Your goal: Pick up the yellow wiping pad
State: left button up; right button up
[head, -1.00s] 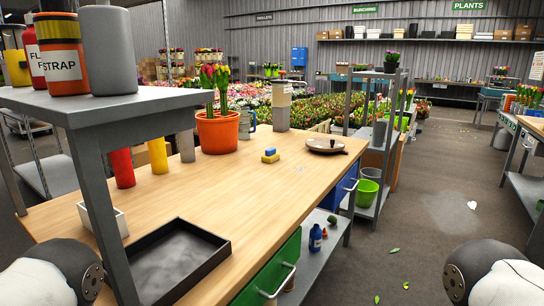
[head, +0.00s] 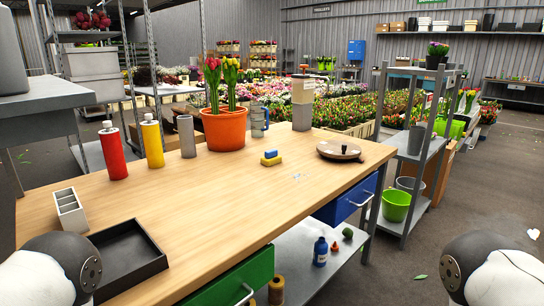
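A small yellow wiping pad (head: 270,161) lies on the wooden workbench (head: 215,207), right of the middle of its top, in the head view. A small blue block (head: 270,153) sits on top of it or right against it; I cannot tell which. Parts of my arms show at the lower left and lower right corners, well apart from the pad. Neither gripper's fingers are in view.
Near the pad are an orange tulip pot (head: 223,129), a grey canister (head: 302,116) and a round brown dish (head: 340,151). A black tray (head: 124,265), white box (head: 70,212), red bottle (head: 113,151) and yellow bottle (head: 152,142) stand left. The bench between is mostly clear.

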aim_at(271, 158)
jog(key=i+l+u, duration=0.15)
jog(key=l, duration=0.3)
jog(key=i+l+u, duration=0.15)
jog(key=l, duration=0.3)
jog(key=i+l+u, duration=0.15)
jog(key=l, duration=0.3)
jog(key=i+l+u, duration=0.15)
jog(key=l, duration=0.35)
jog(key=i+l+u, duration=0.1)
jog(key=i+l, duration=0.15)
jog(key=l, duration=0.25)
jog(key=l+u, duration=0.15)
jog(key=l, duration=0.4)
jog(key=i, duration=0.1)
